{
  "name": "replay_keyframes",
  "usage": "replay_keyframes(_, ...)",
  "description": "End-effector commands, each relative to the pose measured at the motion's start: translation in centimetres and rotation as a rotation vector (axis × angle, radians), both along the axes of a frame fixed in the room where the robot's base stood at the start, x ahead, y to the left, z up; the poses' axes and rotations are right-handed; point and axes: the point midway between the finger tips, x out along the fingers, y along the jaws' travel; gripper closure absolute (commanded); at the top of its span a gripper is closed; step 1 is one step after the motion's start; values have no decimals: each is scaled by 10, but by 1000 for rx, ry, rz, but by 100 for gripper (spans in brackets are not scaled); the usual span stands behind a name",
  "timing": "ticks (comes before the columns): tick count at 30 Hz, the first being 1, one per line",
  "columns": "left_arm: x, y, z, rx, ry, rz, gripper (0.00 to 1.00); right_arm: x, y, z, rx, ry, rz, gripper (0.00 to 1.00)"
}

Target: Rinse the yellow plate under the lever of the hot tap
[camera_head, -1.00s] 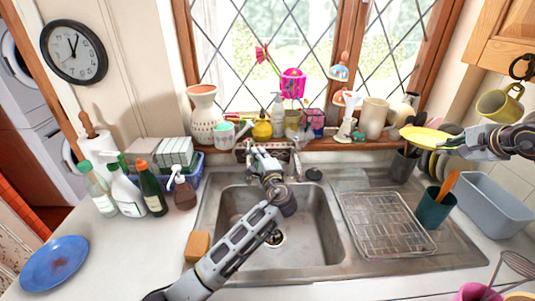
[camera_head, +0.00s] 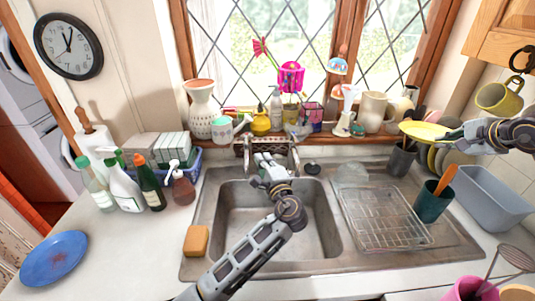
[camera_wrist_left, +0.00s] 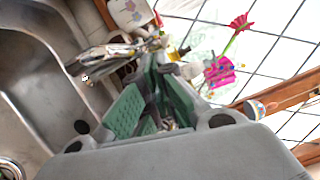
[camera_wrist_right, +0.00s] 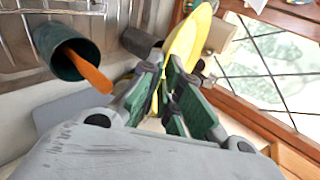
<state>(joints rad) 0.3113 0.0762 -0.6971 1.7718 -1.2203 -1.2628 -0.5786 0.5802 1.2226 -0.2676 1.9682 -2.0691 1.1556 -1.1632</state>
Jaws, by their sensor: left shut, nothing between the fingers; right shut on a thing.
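The yellow plate (camera_head: 422,131) is held up at the right, level with the window sill, by my right gripper (camera_head: 450,136). The right wrist view shows the plate (camera_wrist_right: 188,42) edge-on between the fingers (camera_wrist_right: 168,85). My left gripper (camera_head: 264,162) is shut and empty over the back of the sink, just in front of the taps (camera_head: 294,146). It partly hides them, and I cannot tell which is the hot tap or whether the gripper touches a lever. In the left wrist view, metal tap parts (camera_wrist_left: 105,52) show beyond the green fingers (camera_wrist_left: 155,105). No running water is visible.
The sink (camera_head: 320,228) is empty below my left arm. A wire rack (camera_head: 385,218) covers the drainer, with a green utensil pot (camera_head: 433,201) beside it. Bottles (camera_head: 127,185) stand at the left, and a blue plate (camera_head: 55,258) lies front left. Ornaments crowd the sill.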

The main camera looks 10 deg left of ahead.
Motion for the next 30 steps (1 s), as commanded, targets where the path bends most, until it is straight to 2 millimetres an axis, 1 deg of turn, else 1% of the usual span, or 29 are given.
replay_keyframes(1, -7, -5, -1, -1, 1, -3, 100, 0, 0, 1, 0, -3, 0, 100)
replay_keyframes(6, -27, -15, -2, -1, 1, -1, 100, 0, 0, 1, 0, -3, 0, 100)
replay_keyframes(12, -41, -23, -3, 0, 2, -1, 100, 0, 0, 1, 0, -3, 0, 100)
replay_keyframes(17, -44, -24, -3, 0, 1, 0, 100, 0, 0, 1, 0, -3, 0, 100)
replay_keyframes(30, -44, -24, -3, 1, 0, 0, 100, 0, 0, 1, 0, -3, 0, 100)
